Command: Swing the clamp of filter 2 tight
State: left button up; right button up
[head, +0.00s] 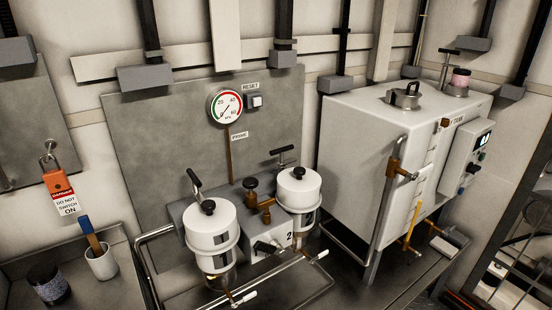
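Two white filter canisters stand side by side on a grey block. The right canister (298,190) is nearest a "2" label (289,237), so I take it as filter 2. A dark T-shaped handle (283,152) stands up behind its lid and looks like its clamp handle; I cannot tell how tight it is. The left canister (209,226) has a similar T-handle (195,182), tilted, behind its lid. Both lids carry a black knob. Neither of my grippers is in view.
Brass valve fittings (260,201) sit between the canisters. A metal rail (153,235) runs around them at the front and left. A pressure gauge (225,105) is on the back panel. A large white tank (355,150) stands to the right. A cup (101,262) is at lower left.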

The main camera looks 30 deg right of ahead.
aim_at(281, 151)
jog(key=k, duration=1)
jog(key=z, duration=1.9)
jog(key=i, duration=1.35)
jog(key=u, duration=2.05)
